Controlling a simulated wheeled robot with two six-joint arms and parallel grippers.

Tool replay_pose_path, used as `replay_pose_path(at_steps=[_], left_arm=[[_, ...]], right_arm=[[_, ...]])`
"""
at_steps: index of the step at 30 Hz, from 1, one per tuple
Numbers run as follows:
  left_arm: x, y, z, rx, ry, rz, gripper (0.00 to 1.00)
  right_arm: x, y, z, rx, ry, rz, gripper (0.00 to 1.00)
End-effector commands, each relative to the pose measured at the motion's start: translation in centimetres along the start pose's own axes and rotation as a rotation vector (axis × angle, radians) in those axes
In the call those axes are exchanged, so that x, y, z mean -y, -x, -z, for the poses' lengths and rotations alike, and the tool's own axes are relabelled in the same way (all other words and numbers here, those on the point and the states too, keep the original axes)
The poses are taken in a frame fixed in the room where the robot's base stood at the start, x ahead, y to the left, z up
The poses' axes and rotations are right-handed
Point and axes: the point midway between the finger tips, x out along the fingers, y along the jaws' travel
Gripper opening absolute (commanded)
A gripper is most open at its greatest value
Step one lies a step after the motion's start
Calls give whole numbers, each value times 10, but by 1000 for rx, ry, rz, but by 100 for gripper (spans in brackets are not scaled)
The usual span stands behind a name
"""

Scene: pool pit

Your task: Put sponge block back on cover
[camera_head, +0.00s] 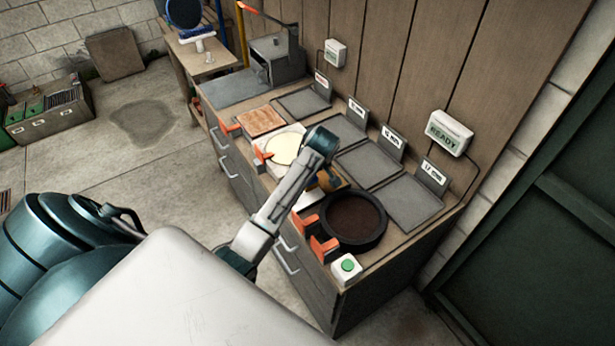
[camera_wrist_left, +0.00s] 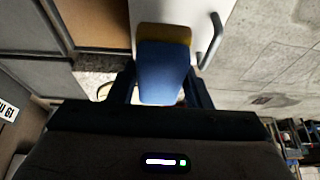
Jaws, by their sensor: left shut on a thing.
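My left gripper (camera_head: 326,178) is over the workbench, between a white block with a cream round top (camera_head: 284,148) and a dark round pan (camera_head: 352,218). In the left wrist view the gripper (camera_wrist_left: 162,92) is shut on a sponge block (camera_wrist_left: 162,70), blue with a yellow part at its far end. In the head view the arm hides most of the sponge. A brown board lies below and beyond the sponge in the wrist view (camera_wrist_left: 95,22). I cannot tell which thing is the cover, or whether the sponge touches anything below. My right gripper is not in view.
Orange clamps (camera_head: 307,226) line the bench's front edge. Grey plates (camera_head: 412,203) with upright labels run along the back. A green-button box (camera_head: 346,267) stands at the near corner. A READY sign (camera_head: 450,133) hangs on the wall. The floor at left is mostly clear.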

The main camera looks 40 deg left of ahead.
Motion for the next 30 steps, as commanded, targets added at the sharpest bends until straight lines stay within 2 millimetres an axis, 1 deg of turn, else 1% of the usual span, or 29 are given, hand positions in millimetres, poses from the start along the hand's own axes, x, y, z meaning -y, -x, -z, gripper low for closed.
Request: replay_pose_path(at_steps=[1,4,9,12,21,22,24,25,30], left_arm=[[-4,1,-1,0,0,0,8],[-6,-4,-3,-1,-1,2,8],[-5,-25,-12,1,-2,4,8],[-5,-32,-15,0,-1,1,8],[-5,-34,-16,-1,0,0,8],[-5,-35,-16,-1,0,0,46],[-5,-34,-16,-1,0,0,60],[-5,-34,-16,-1,0,0,66],[-5,-34,-16,-1,0,0,66]], right_arm=[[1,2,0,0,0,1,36],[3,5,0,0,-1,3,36],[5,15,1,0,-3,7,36],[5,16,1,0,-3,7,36],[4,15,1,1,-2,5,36],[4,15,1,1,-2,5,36],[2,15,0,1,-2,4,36],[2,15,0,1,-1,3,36],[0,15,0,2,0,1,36]])
